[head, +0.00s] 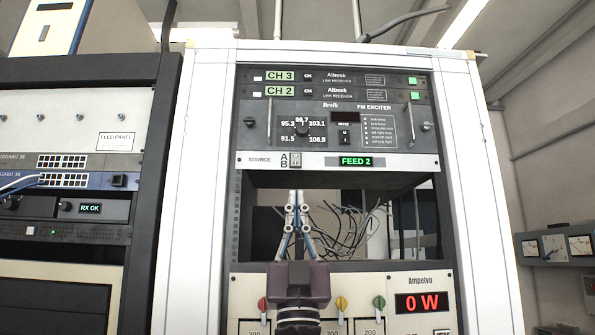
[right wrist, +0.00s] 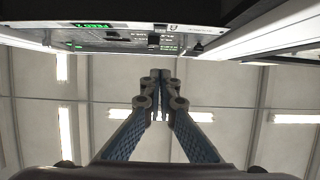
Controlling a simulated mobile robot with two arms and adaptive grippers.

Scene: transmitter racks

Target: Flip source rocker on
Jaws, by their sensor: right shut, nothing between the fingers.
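The source rocker (head: 295,160) is a small switch marked A and B. It sits on the pale SOURCE panel (head: 415,161), left of a lit green FEED 2 display (head: 356,162). My right gripper (head: 296,197) is shut and empty, fingers pointing up. In the head view its tips show just below the rocker, over the open bay. I cannot tell their depth from the panel. In the right wrist view, the shut fingertips (right wrist: 160,76) show below the panel strip with the display (right wrist: 91,25), apart from it in the picture. My left gripper is out of view.
Above the panel is the FM exciter (head: 258,125) with a black rocker (head: 345,138) and handles. Loose cables (head: 350,230) hang in the open bay. Below is the Ampelvo unit (head: 419,281) with red, yellow and green knobs and a 0 W display.

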